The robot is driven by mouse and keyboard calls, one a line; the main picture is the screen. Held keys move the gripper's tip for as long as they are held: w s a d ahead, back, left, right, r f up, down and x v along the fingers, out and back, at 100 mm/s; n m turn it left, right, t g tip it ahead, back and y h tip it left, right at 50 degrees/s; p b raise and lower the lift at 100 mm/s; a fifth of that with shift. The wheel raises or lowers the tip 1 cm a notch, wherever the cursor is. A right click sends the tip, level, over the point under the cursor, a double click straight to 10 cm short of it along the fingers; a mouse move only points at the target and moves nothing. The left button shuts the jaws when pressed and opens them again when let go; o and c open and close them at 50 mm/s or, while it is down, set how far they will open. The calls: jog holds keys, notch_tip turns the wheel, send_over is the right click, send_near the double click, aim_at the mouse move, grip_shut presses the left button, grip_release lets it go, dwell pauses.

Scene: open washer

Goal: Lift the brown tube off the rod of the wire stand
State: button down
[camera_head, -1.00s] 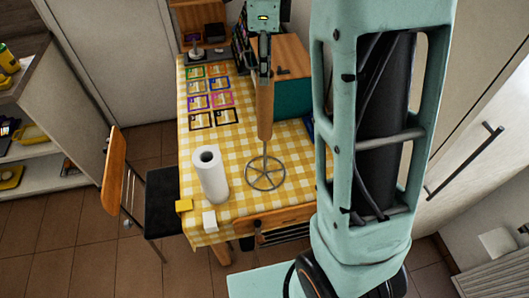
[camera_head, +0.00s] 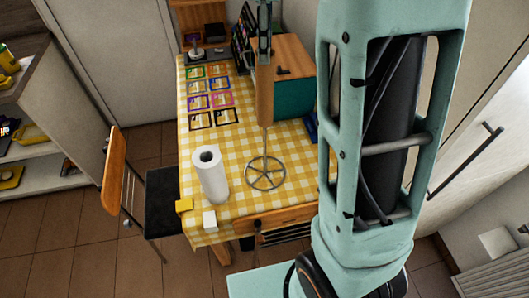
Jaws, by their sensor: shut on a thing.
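The brown tube (camera_head: 264,95) hangs upright above the wire stand (camera_head: 266,173), in the middle of the head view. The stand has a round spoked base on the checked tablecloth and a thin upright rod (camera_head: 265,145). The rod shows between the base and the tube's lower end. Its top is not visible, so I cannot tell how much of it is inside the tube. My gripper (camera_head: 264,58) is shut on the tube's upper end, straight above the stand.
A white paper roll (camera_head: 211,176) stands just left of the stand on the table (camera_head: 232,150). Several framed cards (camera_head: 211,98) lie behind it. A wooden box with a teal side (camera_head: 294,98) stands behind right. A chair (camera_head: 116,170) is at the left.

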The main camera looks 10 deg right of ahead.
jog(key=shift+r, duration=2.95)
jog(key=shift+f, duration=0.1)
